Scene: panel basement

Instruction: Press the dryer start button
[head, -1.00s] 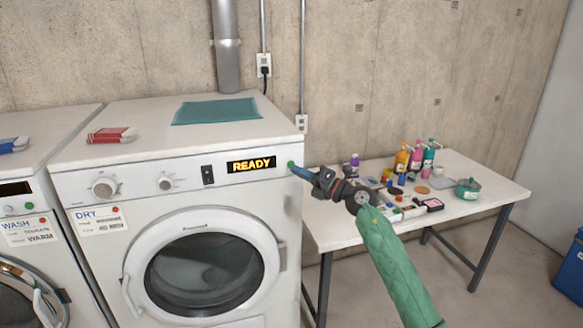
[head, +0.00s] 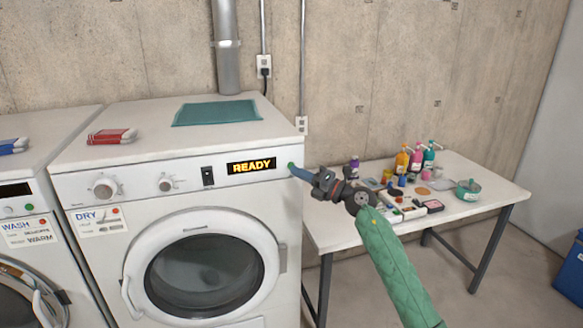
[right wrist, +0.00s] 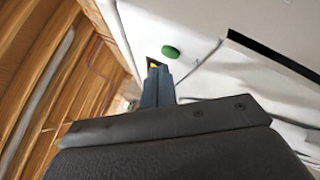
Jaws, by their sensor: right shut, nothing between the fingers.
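The white dryer (head: 75,187) has a lit display (head: 251,165) reading "READY" on its upper panel. A green button (head: 290,165) is at the panel's right end; it also shows in the right wrist view (right wrist: 171,51). My right gripper (head: 295,170) is shut and empty, its blue fingertips at the button's right side in the head view. In the right wrist view the fingertips (right wrist: 157,74) are below and left of the button, with a visible gap in the picture. Whether they touch the dryer face is unclear. My left gripper is not in view.
A washer (head: 22,187) stands left of the dryer. A white table (head: 480,166) with bottles and small items stands to the right, close under my right arm.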

